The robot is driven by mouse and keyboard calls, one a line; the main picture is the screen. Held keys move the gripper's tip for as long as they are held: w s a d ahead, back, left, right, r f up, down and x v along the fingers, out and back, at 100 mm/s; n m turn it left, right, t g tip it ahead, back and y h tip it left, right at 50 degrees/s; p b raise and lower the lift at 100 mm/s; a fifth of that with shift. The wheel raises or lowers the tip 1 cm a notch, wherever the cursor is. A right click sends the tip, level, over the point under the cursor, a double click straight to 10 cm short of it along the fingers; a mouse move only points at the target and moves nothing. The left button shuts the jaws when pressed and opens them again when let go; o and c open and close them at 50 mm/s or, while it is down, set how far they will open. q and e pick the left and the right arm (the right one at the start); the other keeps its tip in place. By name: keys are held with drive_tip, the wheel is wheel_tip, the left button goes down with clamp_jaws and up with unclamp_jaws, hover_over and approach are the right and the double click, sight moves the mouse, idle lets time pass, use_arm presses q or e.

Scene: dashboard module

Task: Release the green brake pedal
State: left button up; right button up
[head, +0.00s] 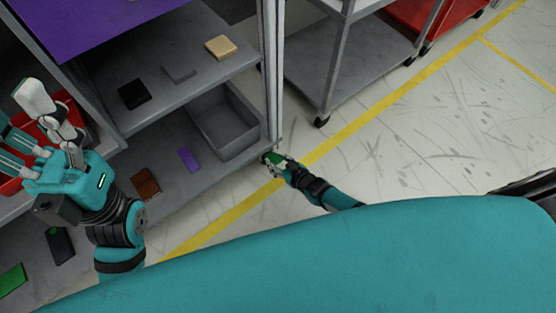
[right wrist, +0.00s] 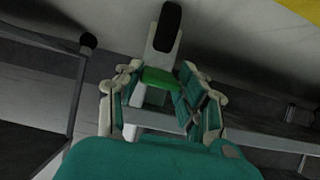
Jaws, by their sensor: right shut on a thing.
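The green brake pedal (right wrist: 160,78) shows between my right fingers in the right wrist view, below a caster with a dark wheel (right wrist: 168,27) and a pale housing. My right gripper (right wrist: 160,88) is shut on the pedal. In the head view, my right gripper (head: 276,162) is at floor level by the front corner post of the grey shelf unit. The pedal is small there and mostly covered by the gripper. My left gripper (head: 38,135) is at the far left of the head view, fingers apart and empty, in front of the shelves.
The shelf unit (head: 185,108) holds small flat blocks and a grey bin (head: 228,125). A purple panel (head: 95,25) lies on top. A red bin (head: 45,140) is behind my left gripper. A grey cart (head: 340,65) stands to the right. The floor beyond the yellow line is clear.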

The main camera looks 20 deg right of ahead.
drive_tip(key=o, duration=1.2)
drive_tip(key=shift+c, duration=0.2)
drive_tip(key=shift+s, duration=0.15)
drive_tip(key=v, duration=1.1)
drive_tip(key=shift+s+r, duration=0.2)
drive_tip(key=shift+s, duration=0.1)
drive_tip(key=shift+d, duration=0.15)
